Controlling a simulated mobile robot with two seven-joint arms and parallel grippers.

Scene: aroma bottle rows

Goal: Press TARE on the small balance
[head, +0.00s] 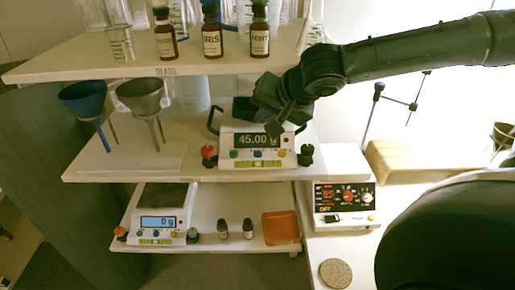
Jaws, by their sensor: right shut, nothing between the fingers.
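A balance (228,154) stands on the middle shelf, its lit display reading 45.00 g, with coloured buttons along its front. My right gripper (273,131) is shut and empty, pointing down over this balance, its tips in front of the right end of the display and just above the buttons. I cannot tell whether they touch anything. The gripper and wrist hide much of the balance's top. A second balance (158,239) on the lower shelf reads 0 g. The button labels are too small to read. My left gripper is not in view.
Labelled brown bottles (212,42) and glassware stand on the top shelf (110,62), close to my right wrist. Blue (85,98) and grey (140,95) funnels stand left of the upper balance. Small bottles (248,229) and an orange tray (281,229) sit below; a hotplate-like device (343,217) stands right.

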